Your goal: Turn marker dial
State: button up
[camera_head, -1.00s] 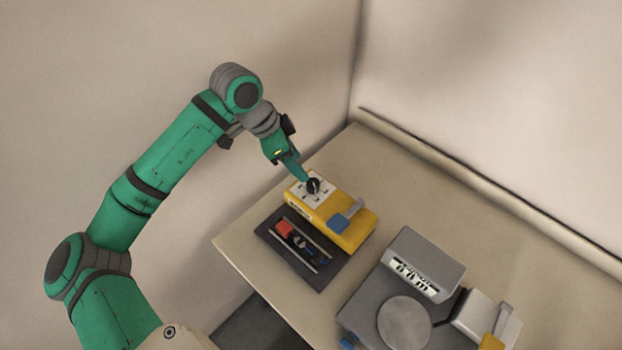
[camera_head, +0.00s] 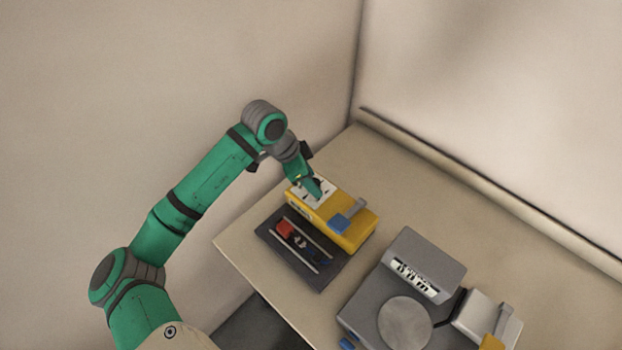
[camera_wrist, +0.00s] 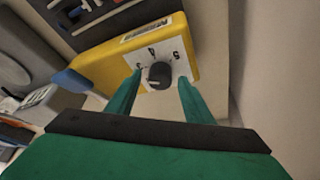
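The yellow box (camera_head: 353,235) stands on the table, with a white dial plate (camera_head: 302,190) on its top left end. In the wrist view the black marker dial (camera_wrist: 159,75) sits on the white plate (camera_wrist: 181,64), with numbers around it. My gripper (camera_wrist: 157,88) is open in the wrist view, one green finger on each side of the dial, with visible gaps. In the head view my gripper (camera_head: 314,189) is over the plate and hides the dial. Whether the fingertips reach down beside the dial is hard to tell.
A dark tray (camera_head: 312,281) with a red block (camera_head: 284,228) and thin rods lies in front of the yellow box. A blue-ended lever (camera_head: 340,223) is on the box. A grey device with a display (camera_head: 412,280) stands to the right. The back right table is clear.

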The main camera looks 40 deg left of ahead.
jog(key=c, duration=0.9)
jog(key=shift+n, duration=0.3)
jog(key=n, duration=0.2)
jog(key=n+y, duration=0.1)
jog(key=n+t+y, duration=0.1)
jog(key=n, duration=0.1)
jog(key=shift+d+n, duration=0.25)
jog(key=shift+n, duration=0.05)
jog(key=n+y, duration=0.2)
jog(key=n, duration=0.3)
jog(key=shift+d+r, duration=0.1)
jog(key=shift+d, duration=0.05)
jog(key=shift+n+y, duration=0.3)
jog(key=shift+n, duration=0.1)
jog(key=o, duration=1)
